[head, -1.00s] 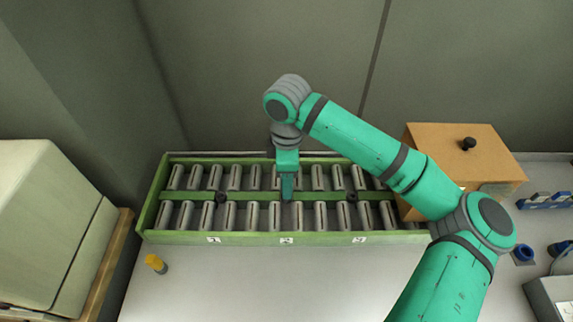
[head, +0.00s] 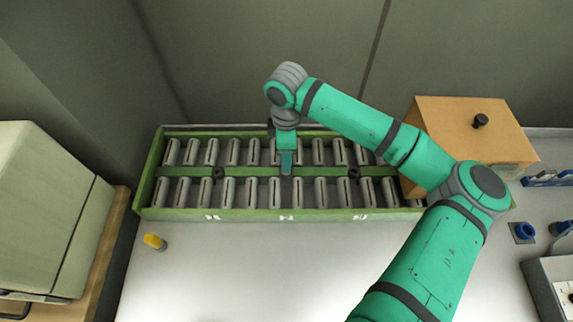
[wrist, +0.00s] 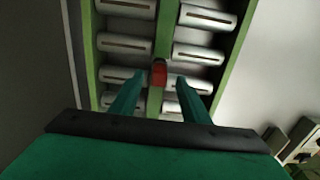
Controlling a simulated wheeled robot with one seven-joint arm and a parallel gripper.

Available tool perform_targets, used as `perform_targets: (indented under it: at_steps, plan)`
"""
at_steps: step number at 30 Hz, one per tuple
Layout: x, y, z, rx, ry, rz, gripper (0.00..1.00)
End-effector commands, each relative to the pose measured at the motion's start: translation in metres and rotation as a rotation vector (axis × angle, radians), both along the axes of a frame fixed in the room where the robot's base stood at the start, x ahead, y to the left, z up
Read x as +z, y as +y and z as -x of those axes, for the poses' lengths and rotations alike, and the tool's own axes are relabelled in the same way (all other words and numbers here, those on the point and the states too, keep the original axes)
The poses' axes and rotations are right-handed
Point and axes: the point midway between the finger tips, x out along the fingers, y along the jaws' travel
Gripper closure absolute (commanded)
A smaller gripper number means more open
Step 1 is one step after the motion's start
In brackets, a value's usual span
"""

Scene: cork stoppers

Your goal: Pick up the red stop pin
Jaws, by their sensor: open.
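The red stop pin (wrist: 158,72) shows in the wrist view on the green middle rail (wrist: 168,35) of the rack, between two rows of grey slotted pieces. In the head view the pin is hidden by my gripper (head: 287,173), which points down over the middle of the green rack (head: 180,214). My gripper is open. In the wrist view its two fingers (wrist: 160,78) are on either side of the pin, with a gap on both sides. I cannot tell how far above the pin the fingertips are.
Two dark knobs (head: 219,173) (head: 352,173) stand on the same rail, left and right of my gripper. A brown box (head: 475,135) stands at the rack's right end. A yellow-topped piece (head: 154,242) is on the white table at left. The table in front is mostly clear.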

Motion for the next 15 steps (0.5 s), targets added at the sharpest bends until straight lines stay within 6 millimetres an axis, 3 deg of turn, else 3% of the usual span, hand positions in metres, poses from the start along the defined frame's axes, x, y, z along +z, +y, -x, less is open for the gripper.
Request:
perform_targets:
  at_steps: [6,15]
  plan:
    - [-0.029,0.0,-0.001,-0.002,0.001,0.001,0.58]
    - [-0.035,-0.001,-0.001,-0.003,0.001,0.0,0.58]
